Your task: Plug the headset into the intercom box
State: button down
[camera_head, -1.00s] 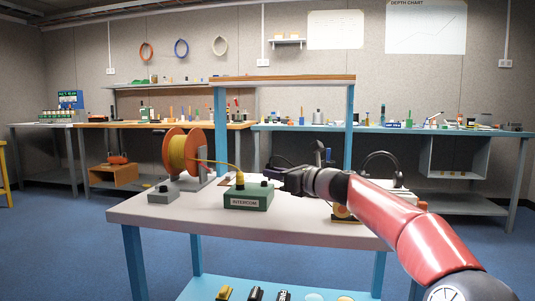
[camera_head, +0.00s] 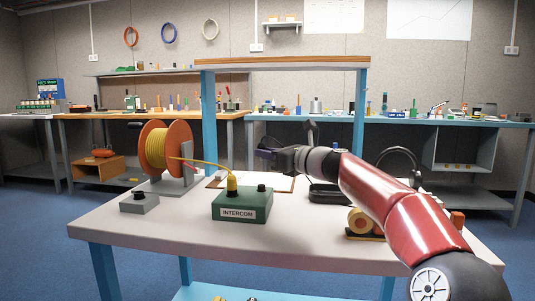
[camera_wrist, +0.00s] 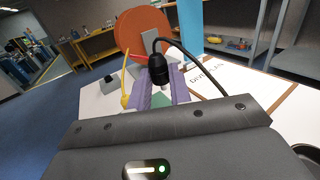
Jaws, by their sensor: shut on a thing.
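The green intercom box (camera_head: 242,206) sits near the front middle of the table, labelled INTERCOM. A yellow plug (camera_head: 232,184) with a yellow cable stands in its top left, and a black round part (camera_head: 262,188) is on its top right. My gripper (camera_head: 266,153) is raised above and slightly beyond the box's right side. In the wrist view its purple fingers are shut on a black plug (camera_wrist: 158,70) with a black cable looping right. The plug is clear of the box. The headset (camera_head: 397,158) is at the right, partly hidden by my arm.
An orange reel of yellow cable (camera_head: 158,147) stands left of the box, its cable running to the yellow plug. A small grey box (camera_head: 139,202) is at the front left. A blue table post (camera_head: 209,113) rises behind. The front of the table (camera_head: 300,240) is clear.

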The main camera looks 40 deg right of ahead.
jog(key=b, duration=0.5)
send_over(268, 192)
jog(key=shift+f, duration=2.95)
jog(key=shift+a+f+b, duration=0.1)
jog(key=shift+f+b, duration=0.65)
jog(key=shift+f, duration=0.3)
jog(key=shift+s+f, duration=0.1)
jog(key=shift+f, duration=0.35)
jog(key=shift+b, duration=0.3)
jog(key=shift+r+p, duration=0.6)
jog(key=shift+p, duration=0.1)
jog(key=shift+r, duration=0.15)
jog(key=shift+r, duration=0.15)
jog(key=shift+f+b, duration=0.3)
jog(key=shift+f, duration=0.4)
